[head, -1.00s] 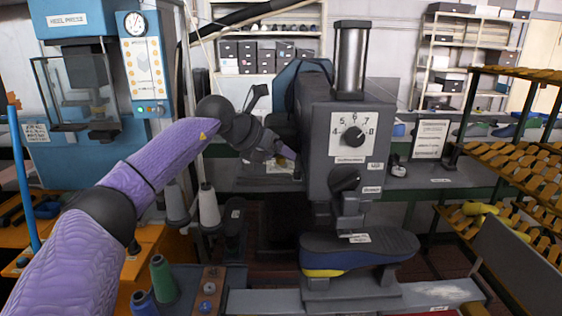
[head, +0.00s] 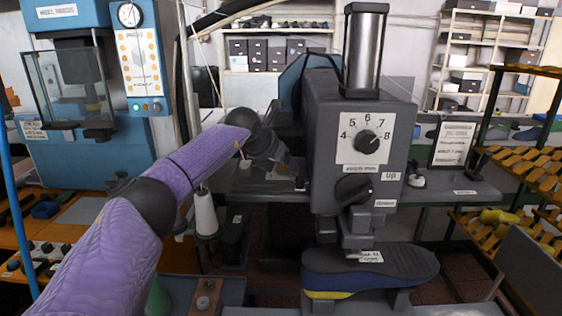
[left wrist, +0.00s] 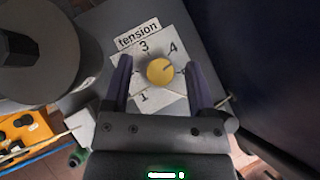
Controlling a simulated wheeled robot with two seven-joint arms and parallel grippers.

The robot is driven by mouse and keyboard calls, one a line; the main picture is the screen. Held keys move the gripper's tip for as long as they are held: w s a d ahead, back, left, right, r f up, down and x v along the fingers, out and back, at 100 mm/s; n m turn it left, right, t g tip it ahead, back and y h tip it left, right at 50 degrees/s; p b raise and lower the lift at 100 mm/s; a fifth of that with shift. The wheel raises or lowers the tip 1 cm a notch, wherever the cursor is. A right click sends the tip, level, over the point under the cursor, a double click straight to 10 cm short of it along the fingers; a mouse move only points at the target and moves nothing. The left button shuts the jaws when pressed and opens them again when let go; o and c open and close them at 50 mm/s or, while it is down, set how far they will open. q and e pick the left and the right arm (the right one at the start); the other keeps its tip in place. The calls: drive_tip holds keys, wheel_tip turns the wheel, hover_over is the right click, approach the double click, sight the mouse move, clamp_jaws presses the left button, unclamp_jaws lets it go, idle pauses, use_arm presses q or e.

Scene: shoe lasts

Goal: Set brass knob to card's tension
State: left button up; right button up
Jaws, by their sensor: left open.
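The brass knob (left wrist: 160,71) is round and sits on a white dial plate (left wrist: 144,86) under a "tension" label in the left wrist view. Its dark mark points up and right, near the 4 or just past it. My left gripper (left wrist: 160,80) is open, with one finger on each side of the knob and gaps showing. In the head view my left gripper (head: 292,172) is at the left side of the grey machine (head: 350,110), and the brass knob is hidden there. A printed card (head: 453,145) stands on the bench at the right; its text is too small to read.
A dark shoe sole (head: 370,266) is below. A thread cone (head: 205,212) stands near my left arm. A large dark round part (left wrist: 30,55) is beside the gripper.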

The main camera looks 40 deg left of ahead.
use_arm(q)
drive_tip(key=shift+w, duration=0.1)
drive_tip(key=shift+c, duration=0.4)
clamp_jaws()
drive_tip(key=shift+r+n+y+p, duration=0.1)
drive_tip(key=shift+n+y+p, duration=0.6)
drive_tip(key=n+g+y, duration=0.1)
drive_tip(key=n, duration=0.1)
drive_tip(key=shift+d+n+y, duration=0.1)
drive_tip(key=shift+n+y, duration=0.2)
drive_tip(key=shift+o, duration=0.4)
unclamp_jaws()
